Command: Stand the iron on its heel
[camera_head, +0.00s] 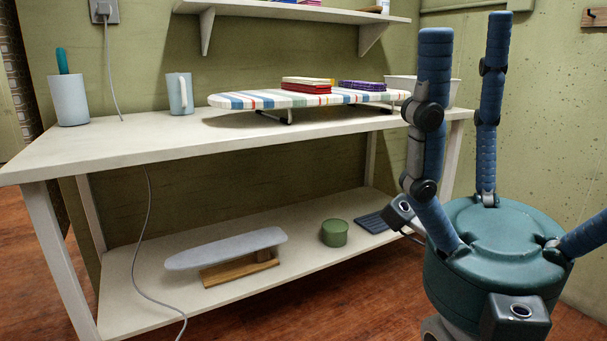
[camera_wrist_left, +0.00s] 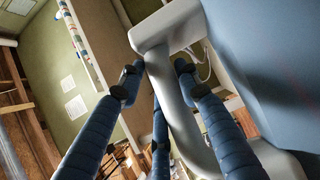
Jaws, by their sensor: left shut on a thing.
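The iron (camera_wrist_left: 262,65) fills the right of the left wrist view, with a blue-grey body and a pale grey looped handle. My left gripper (camera_wrist_left: 157,82) is shut on the iron, its blue fingers around the handle. The iron's heel and its full tilt are cut off or hidden, so I cannot tell how it is turned. Neither the iron nor my left gripper shows in the head view. My right gripper (camera_head: 467,28) stands large at the right of the head view, its blue fingers spread and empty.
The white table (camera_head: 130,150) bears a striped ironing board (camera_head: 235,101) with folded cloths, a mug (camera_head: 181,95) and a cup (camera_head: 69,100). Its front left is clear. The lower shelf (camera_head: 130,300) holds a sleeve board (camera_head: 225,248), green tin (camera_head: 334,233) and dark mat (camera_head: 371,224). A cord (camera_head: 148,215) hangs down.

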